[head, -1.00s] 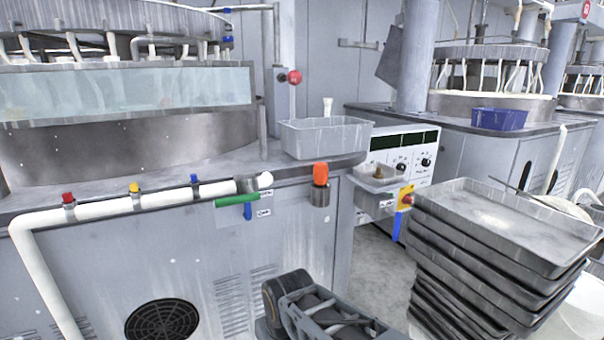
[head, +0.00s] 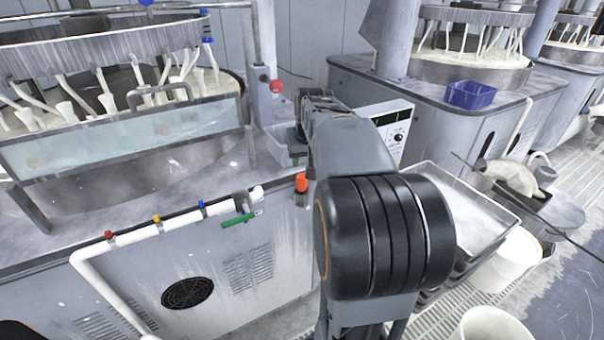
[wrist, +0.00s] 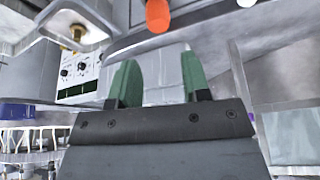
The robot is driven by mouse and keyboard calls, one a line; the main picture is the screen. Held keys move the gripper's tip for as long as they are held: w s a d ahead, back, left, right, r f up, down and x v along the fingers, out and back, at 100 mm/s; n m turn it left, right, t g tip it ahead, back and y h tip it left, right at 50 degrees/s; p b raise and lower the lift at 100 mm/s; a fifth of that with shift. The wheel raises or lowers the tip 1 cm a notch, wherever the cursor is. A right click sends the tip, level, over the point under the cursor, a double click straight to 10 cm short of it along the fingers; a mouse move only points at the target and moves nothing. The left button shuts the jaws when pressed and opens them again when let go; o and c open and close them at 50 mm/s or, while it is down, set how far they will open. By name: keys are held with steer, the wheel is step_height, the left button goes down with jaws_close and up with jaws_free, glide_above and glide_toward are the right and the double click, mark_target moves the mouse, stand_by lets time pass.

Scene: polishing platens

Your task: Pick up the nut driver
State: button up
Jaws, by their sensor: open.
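I cannot pick out a nut driver for certain. An orange-topped piece (head: 301,182) stands at the front edge of the left machine's bench, left of my arm; whether it is the nut driver is unclear. What looks like the same orange piece (wrist: 158,15) is at the top of the wrist view, beyond the fingertips and apart from them. My gripper (wrist: 160,80) shows two green fingers spread apart with nothing between them. In the head view my arm reaches over the bench corner and hides much of it.
A grey bin (head: 280,147) stands on the bench, partly behind my arm. A white pipe (head: 140,234) and a green-handled valve (head: 239,219) run along the bench front. Stacked trays (head: 477,215) and a white bucket (head: 510,258) stand to the right. A blue bin (head: 470,95) is farther back.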

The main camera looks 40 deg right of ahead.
mark_target(302, 177)
steer(key=x, duration=1.3)
steer(key=shift+w+d, duration=0.1)
steer(key=shift+d, duration=0.1)
steer(key=c, duration=0.7)
steer(key=shift+o, duration=0.2)
steer(key=shift+r, duration=0.1)
